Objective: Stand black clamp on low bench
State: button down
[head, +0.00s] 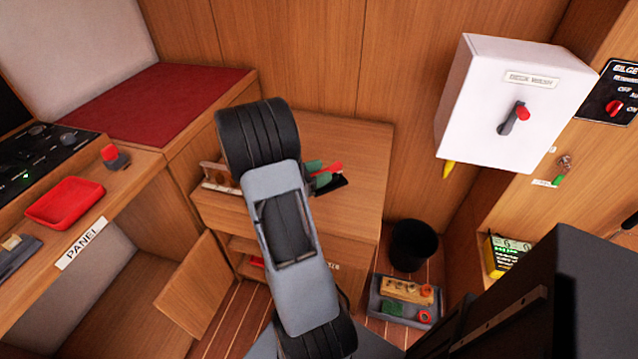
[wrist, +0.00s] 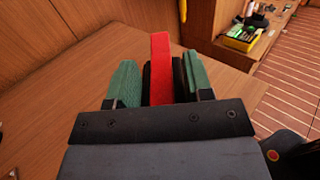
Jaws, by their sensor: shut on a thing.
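My gripper (head: 319,176) is over the wooden cabinet top (head: 358,150) in the head view. Its green finger pads, left (wrist: 123,85) and right (wrist: 198,77) in the wrist view, are shut on the black clamp (head: 334,185). The clamp (wrist: 178,76) shows a red bar beside its black part, with the red pointing away from my gripper. My arm and the pads hide much of it. I cannot tell whether it touches the wood. No surface is labelled as the low bench; a red-topped bench (head: 150,110) stands at the back left.
A wooden rack (head: 217,177) stands at the cabinet top's left edge. An open door (head: 197,285) sticks out below. A white box (head: 510,95) with a switch hangs on the right wall. A black bin (head: 412,245) and grey tray (head: 405,318) are on the floor.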

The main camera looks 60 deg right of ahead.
jog(key=d+f, duration=0.1)
jog(key=w+d+f, duration=0.1)
jog(key=f, duration=0.1)
jog(key=d+f, duration=0.1)
jog(key=shift+w+f+b, duration=0.3)
jog(key=shift+w+b, duration=0.1)
jog(key=shift+d+f+b, duration=0.15)
jog(key=shift+f+b, duration=0.2)
jog(key=shift+f, duration=1.2)
jog(key=shift+f, duration=0.15)
jog(key=c, duration=0.5)
grip_release()
